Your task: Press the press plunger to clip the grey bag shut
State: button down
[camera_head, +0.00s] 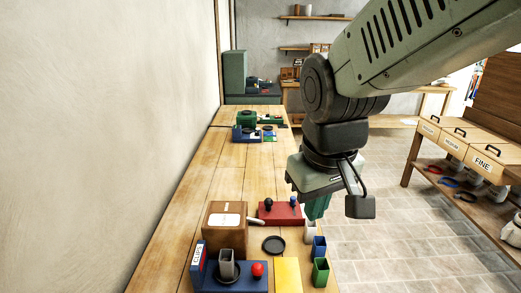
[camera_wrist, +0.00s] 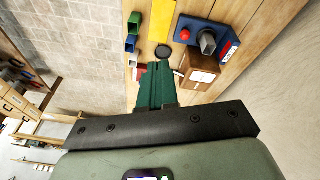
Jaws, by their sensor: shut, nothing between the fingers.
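The grey bag (camera_head: 226,264) stands upright in a dark round holder on a blue base (camera_head: 247,285) at the front of the bench. It also shows in the wrist view (camera_wrist: 207,42). A red knob (camera_head: 258,269), which looks like the press plunger, rises from the same base, right of the bag; the wrist view shows it too (camera_wrist: 185,34). My gripper (camera_head: 317,209) is shut and empty, with green fingers pointing down near the bench's right edge. It is beyond and to the right of the knob, apart from it. The fingers also show in the wrist view (camera_wrist: 158,68).
A box marked CLIPS (camera_head: 198,258) stands left of the bag. A brown wooden box (camera_head: 224,240) stands behind it. A red base (camera_head: 290,213) with dark and blue knobs lies farther back. A black dish (camera_head: 274,245), yellow mat (camera_head: 287,273) and blue (camera_head: 319,246) and green (camera_head: 320,271) cups stand right.

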jog(key=w+a+f+n+g+h, duration=0.1)
jog(key=w+a+f+n+h, duration=0.1)
jog(key=w+a+f+n, duration=0.3)
jog(key=w+f+h, duration=0.2)
jog(key=w+f, duration=0.1)
jog(key=f, duration=0.4)
jog(key=n+t+h, duration=0.3)
jog(key=n, duration=0.4)
send_over(255, 268)
notch_tip(255, 268, down, 7)
jog(key=shift+f, duration=0.15)
jog(key=shift+f, duration=4.35)
jog(key=shift+f, duration=0.4)
